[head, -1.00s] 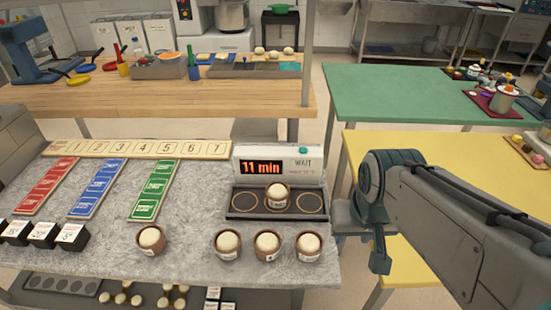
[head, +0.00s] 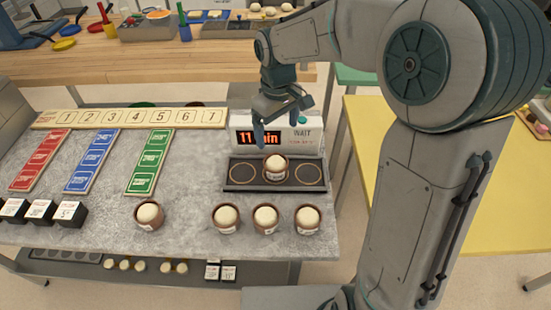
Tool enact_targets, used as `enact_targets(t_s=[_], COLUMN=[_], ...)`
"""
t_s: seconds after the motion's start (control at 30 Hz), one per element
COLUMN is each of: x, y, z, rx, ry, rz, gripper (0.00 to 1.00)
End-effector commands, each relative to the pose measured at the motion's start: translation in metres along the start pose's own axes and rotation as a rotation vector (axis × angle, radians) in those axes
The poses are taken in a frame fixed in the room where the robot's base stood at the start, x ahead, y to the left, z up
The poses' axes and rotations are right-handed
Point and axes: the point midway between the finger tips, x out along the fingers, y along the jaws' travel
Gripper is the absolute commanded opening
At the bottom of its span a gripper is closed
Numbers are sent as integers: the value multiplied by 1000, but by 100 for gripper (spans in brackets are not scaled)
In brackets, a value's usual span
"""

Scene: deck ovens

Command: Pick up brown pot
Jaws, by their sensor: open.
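Several small brown pots with pale domed tops stand on the grey stone counter. One brown pot (head: 275,168) sits in the middle ring of a dark tray (head: 232,186). Three stand in a row in front of the tray: a left pot (head: 226,219), a middle pot (head: 265,219) and a right pot (head: 307,220). Another pot (head: 149,215) stands apart to the left. My gripper (head: 283,118) is open and empty, in front of the "11 min" timer display (head: 258,138) and above the tray. It is apart from all the pots.
A numbered strip (head: 130,118) lies along the counter's back. Red (head: 39,160), blue (head: 92,160) and green (head: 150,161) card strips lie on the left. Black labelled blocks (head: 70,214) stand at the front left. The counter between the green strip and the tray is clear.

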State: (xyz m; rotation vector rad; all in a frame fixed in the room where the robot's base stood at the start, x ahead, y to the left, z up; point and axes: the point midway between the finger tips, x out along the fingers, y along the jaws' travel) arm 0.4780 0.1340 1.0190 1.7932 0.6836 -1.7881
Motion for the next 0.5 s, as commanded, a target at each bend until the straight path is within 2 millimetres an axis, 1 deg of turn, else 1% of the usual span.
enact_targets(t_s=[0.07, 0.17, 0.4, 0.5], x=[5, 18, 66, 79], y=[0, -1, -2, -1], z=[-4, -5, -5, -5], rx=[-14, -18, -17, -17], ry=[-3, -4, -4, -4], rz=[-7, -10, -10, -9], gripper=[88, 88, 88, 88])
